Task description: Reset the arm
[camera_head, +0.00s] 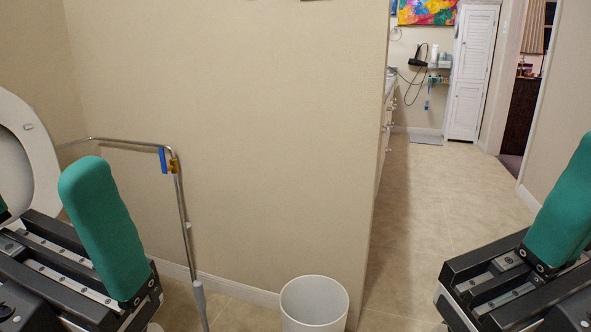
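My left gripper (45,215) is at the lower left, a black body with green fingers. One finger stands in full view and only a sliver of the other shows at the left edge, with a wide gap between them. It looks open and I see nothing held. My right gripper (560,215) is at the lower right, cut off by the picture edge. Only one green finger shows, so its opening is hidden. Both grippers are raised in front of me and far apart.
A white bin (314,303) stands at the bottom centre by the beige wall (230,130). A metal rail (185,220) with a blue lever is behind my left gripper, near a white toilet lid (30,150). Open floor (425,220) runs back to a white cabinet (472,75).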

